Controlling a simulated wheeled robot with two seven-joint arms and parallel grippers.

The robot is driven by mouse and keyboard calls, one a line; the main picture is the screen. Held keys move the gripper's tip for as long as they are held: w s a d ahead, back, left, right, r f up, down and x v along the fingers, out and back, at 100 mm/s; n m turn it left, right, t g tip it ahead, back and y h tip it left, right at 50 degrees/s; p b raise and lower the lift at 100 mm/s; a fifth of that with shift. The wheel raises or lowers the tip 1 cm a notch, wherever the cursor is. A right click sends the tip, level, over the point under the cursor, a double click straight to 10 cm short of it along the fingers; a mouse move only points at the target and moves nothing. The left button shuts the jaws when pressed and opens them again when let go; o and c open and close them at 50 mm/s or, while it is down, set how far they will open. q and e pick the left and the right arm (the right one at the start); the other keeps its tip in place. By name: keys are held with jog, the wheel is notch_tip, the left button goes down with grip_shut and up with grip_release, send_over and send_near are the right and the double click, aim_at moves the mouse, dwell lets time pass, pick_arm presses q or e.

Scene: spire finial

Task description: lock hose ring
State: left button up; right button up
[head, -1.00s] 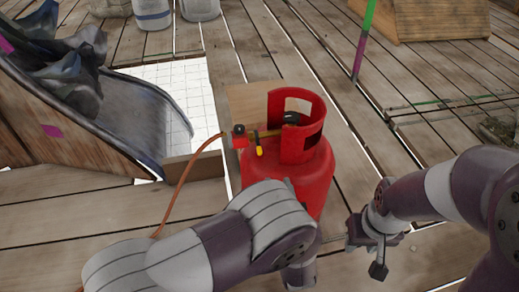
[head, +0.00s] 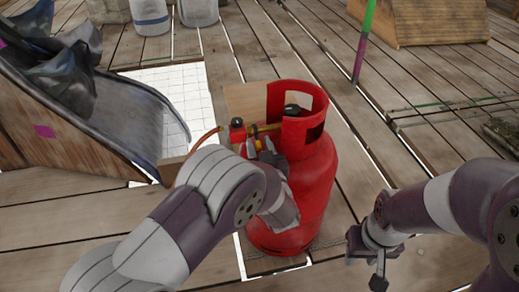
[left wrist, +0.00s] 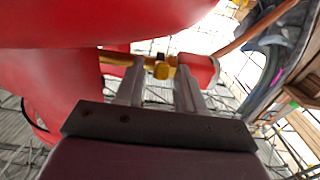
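A red gas cylinder (head: 312,190) stands upright on the planks in the head view, with a collar around its top. A brass fitting with a yellow lever and a red block (head: 237,131) sits on its left side. In the left wrist view the red block (left wrist: 198,70), brass pipe (left wrist: 117,58) and yellow piece (left wrist: 162,71) show at the fingertips. The hose ring itself is not clearly distinguishable. My left gripper (head: 267,147) is at the fitting, fingers apart, yellow piece between their tips. My right gripper (head: 378,272) hangs right of the cylinder, touching nothing visible.
An orange hose (head: 207,138) runs left from the fitting, partly hidden behind my left arm. A wooden board (head: 247,100) is behind the cylinder. A grey chute (head: 120,105) stands at left, a green and purple pole (head: 363,45) behind. Planks at right are mostly clear.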

pick_arm(q)
grip_shut()
jog(key=shift+f+b, duration=0.45)
jog(key=shift+b, duration=0.25)
jog(key=shift+w+t, duration=0.1)
jog(key=shift+t, duration=0.4)
jog(key=shift+r, duration=0.25)
grip_release()
jog(key=shift+f, duration=0.1)
